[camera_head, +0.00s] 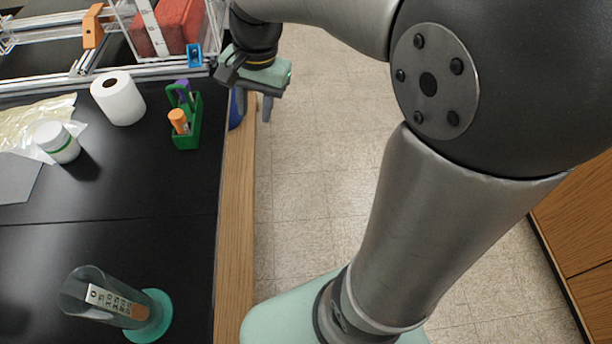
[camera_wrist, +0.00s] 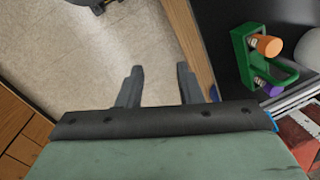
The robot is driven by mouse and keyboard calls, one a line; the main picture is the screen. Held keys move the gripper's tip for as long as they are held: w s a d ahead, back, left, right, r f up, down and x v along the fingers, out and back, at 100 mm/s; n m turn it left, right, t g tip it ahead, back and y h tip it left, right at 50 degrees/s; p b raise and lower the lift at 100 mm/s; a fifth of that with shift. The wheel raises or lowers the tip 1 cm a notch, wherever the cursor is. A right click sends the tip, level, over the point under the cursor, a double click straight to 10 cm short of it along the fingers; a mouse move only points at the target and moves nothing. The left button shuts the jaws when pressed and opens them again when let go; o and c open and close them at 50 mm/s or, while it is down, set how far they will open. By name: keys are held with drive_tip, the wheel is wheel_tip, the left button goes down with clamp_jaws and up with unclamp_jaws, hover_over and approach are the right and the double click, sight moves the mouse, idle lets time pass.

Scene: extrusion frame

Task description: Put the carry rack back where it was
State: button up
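The carry rack looks to be the small green caddy (camera_head: 188,132) standing on the black bench top near its right edge. It holds an orange-capped item and a purple item. The green caddy also shows in the wrist view (camera_wrist: 244,58), at the upper right. My gripper (camera_head: 256,108) hangs over the bench edge and floor, to the right of the caddy and apart from it. In the wrist view its two fingers (camera_wrist: 160,72) are spread with nothing between them.
A paper roll (camera_head: 118,98), a white jar (camera_head: 56,142) and a clear bag (camera_head: 40,118) are left of the caddy. An extrusion frame (camera_head: 120,72) with red blocks (camera_head: 168,24) stands behind. A cylinder on a teal base (camera_head: 150,318) is at the front. The middle bench is clear.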

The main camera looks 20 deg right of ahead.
drive_tip(key=s+d+f+n, duration=0.2)
drive_tip(key=s+f+n, duration=0.1)
drive_tip(key=s, duration=0.4)
drive_tip(key=s+d+f+n+h, duration=0.1)
drive_tip(key=s+f+n, duration=0.3)
drive_tip(key=s, duration=0.4)
drive_tip(key=shift+s+d+f+n, duration=0.25)
drive_tip(key=shift+d+n, duration=0.2)
drive_tip(key=shift+n, duration=0.25)
